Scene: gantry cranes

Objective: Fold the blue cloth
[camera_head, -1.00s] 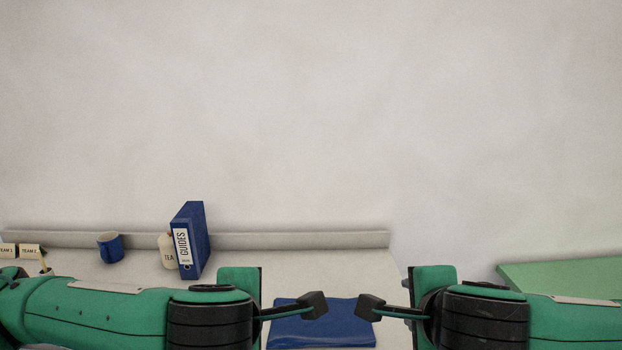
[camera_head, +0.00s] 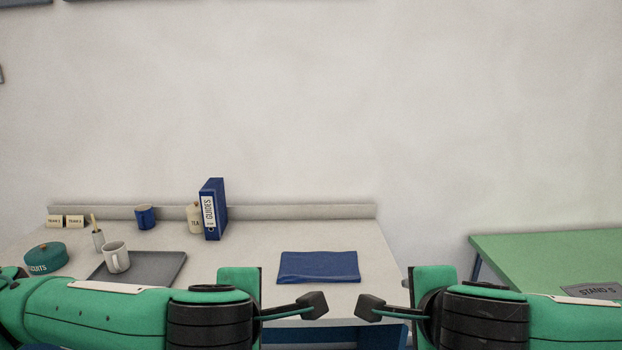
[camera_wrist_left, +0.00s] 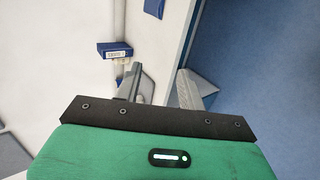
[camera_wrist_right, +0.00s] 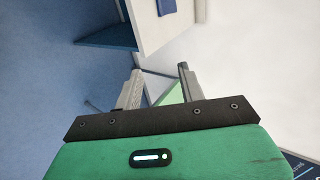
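The blue cloth (camera_head: 318,266) lies flat on the pale table (camera_head: 345,238), near its front right part, as a neat rectangle with a slightly wavy surface. My left gripper (camera_head: 315,305) and my right gripper (camera_head: 369,307) are in front of the table's front edge, nearer to me than the cloth and apart from it. The left wrist view shows the left fingers (camera_wrist_left: 163,85) spread with nothing between them. The right wrist view shows the right fingers (camera_wrist_right: 158,85) spread and empty too. Neither gripper touches the cloth.
A grey tray (camera_head: 160,266) with a white mug (camera_head: 116,257) is on the table's left. Behind are a blue binder (camera_head: 214,208), a tea jar (camera_head: 193,217) and a blue mug (camera_head: 145,217). A teal biscuit tin (camera_head: 46,257) is far left. A green table (camera_head: 550,255) stands right.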

